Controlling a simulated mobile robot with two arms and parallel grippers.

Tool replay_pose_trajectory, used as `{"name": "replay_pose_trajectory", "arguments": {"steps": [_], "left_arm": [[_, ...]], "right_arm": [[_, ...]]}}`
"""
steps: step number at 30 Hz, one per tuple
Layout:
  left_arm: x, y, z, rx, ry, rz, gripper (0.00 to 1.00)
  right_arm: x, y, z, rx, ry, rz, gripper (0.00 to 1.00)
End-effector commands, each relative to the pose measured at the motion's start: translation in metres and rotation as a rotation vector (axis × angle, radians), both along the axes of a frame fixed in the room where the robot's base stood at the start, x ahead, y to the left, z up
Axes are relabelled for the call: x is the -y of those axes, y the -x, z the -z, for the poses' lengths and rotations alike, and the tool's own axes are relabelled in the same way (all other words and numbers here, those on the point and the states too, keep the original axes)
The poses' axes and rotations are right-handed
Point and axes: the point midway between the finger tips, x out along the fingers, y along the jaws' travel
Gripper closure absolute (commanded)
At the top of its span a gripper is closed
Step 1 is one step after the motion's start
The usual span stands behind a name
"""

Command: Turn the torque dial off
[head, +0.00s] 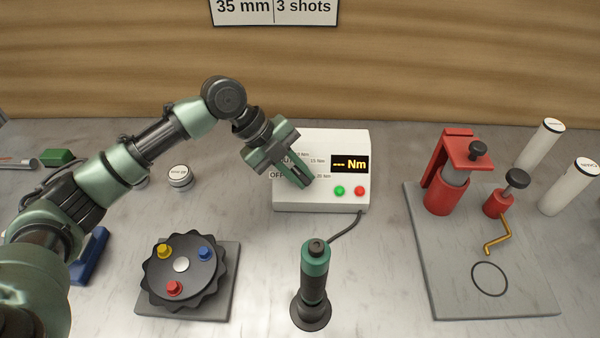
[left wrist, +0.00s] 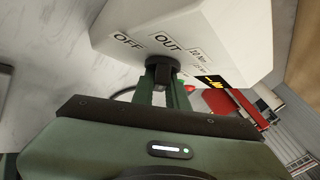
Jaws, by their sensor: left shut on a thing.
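The white torque controller box (head: 320,203) stands at the back middle of the table, with a display reading "--- Nm" (head: 350,164) and a green and a red button. My left gripper (head: 304,183) is at its front face, over the dial. In the left wrist view the fingers (left wrist: 165,92) are closed around the black torque dial (left wrist: 162,66), beside the labels OFF and OUT. The dial's pointer cannot be made out, and in the head view the gripper hides the dial. My right gripper is not in view.
A green-topped driver (head: 315,270) stands in front of the box, with a cable nearby. A black indexed wheel (head: 182,275) with coloured pegs is at front left. A grey board (head: 450,285) with red fixtures is at right, near white cylinders (head: 541,143).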

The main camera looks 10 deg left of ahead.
Motion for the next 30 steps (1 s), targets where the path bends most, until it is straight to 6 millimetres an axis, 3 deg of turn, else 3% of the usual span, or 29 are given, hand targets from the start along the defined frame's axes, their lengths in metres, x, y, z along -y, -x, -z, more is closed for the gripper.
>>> {"name": "replay_pose_trajectory", "arguments": {"steps": [11,30], "left_arm": [[-0.001,0.001,0.004,0.015,0.091,-0.103,1.00],[-0.001,0.003,0.005,0.083,0.422,-0.477,1.00]], "right_arm": [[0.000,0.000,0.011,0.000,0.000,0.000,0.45],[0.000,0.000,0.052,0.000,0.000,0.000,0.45]]}}
